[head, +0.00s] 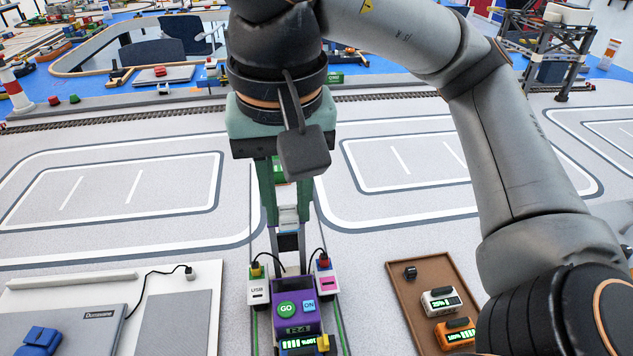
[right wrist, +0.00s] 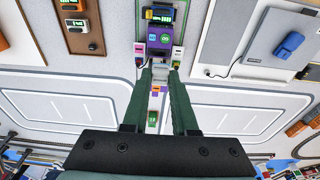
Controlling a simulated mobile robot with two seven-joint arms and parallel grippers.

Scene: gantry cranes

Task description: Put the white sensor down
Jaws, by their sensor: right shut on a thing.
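My right gripper (head: 287,218) reaches down over the mat with its two green fingers a little apart. It is shut on a small white block, the white sensor (head: 287,214), which sits between the fingertips. The fingers hide part of the sensor. In the right wrist view the fingertips (right wrist: 160,72) point at the near end of a purple hub (right wrist: 158,42). In the head view the hub (head: 295,316) has GO and ON buttons and stands just in front of the gripper. I cannot tell whether the sensor touches anything below. My left gripper is not in view.
White blocks with cables flank the hub, one marked USB (head: 258,291) and one with a pink label (head: 326,284). A brown tray (head: 409,300) with small modules lies right. A white board (head: 205,278) lies left.

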